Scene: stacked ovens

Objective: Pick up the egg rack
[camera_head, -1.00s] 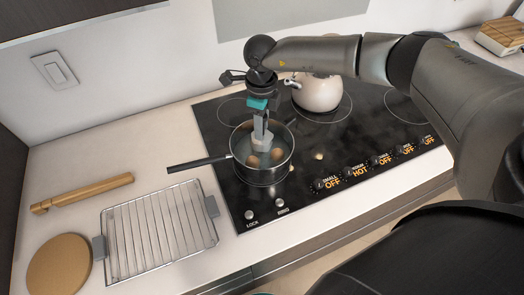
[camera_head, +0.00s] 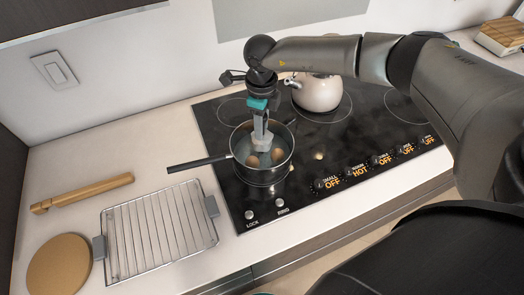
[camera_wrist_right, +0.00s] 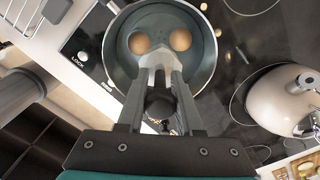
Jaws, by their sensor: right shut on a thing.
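A pot (camera_head: 262,176) with a long dark handle stands on the black cooktop. Two brown eggs (camera_head: 253,160) sit low inside it; they also show in the wrist view (camera_wrist_right: 139,42). The egg rack (camera_head: 262,143) is a light grey piece reaching down into the pot between the eggs; its upper part shows in the wrist view (camera_wrist_right: 157,60). My right gripper (camera_head: 260,125) points down over the pot and is shut on the egg rack. The rack's lower part is hidden, so I cannot tell how it meets the eggs. My left gripper is not in view.
A cream kettle (camera_head: 317,93) stands close behind, right of the pot. Control labels (camera_head: 360,170) line the cooktop's front edge.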

